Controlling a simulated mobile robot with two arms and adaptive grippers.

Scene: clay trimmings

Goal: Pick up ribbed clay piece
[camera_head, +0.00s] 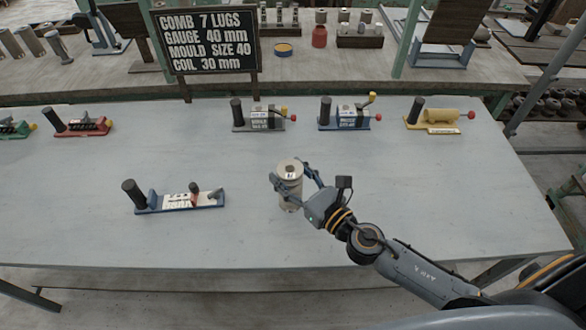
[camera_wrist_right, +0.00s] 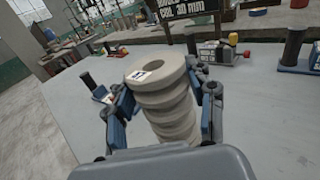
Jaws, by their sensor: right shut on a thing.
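The ribbed clay piece (camera_head: 290,170) is a beige upright cylinder of stacked rings with a hole in its top and a small label there. It is in the middle of the table in the head view. In the right wrist view the ribbed clay piece (camera_wrist_right: 162,102) stands between the two fingers. My right gripper (camera_head: 292,186) is shut on its sides, one finger on each side. I cannot tell whether its base touches the table. My left gripper is not in view.
A blue-based device (camera_head: 178,202) with a black handle lies to the left. Several similar devices, one blue (camera_head: 345,115), line the table's back edge. A black sign (camera_head: 207,40) stands behind. The front of the grey table (camera_head: 90,240) is clear.

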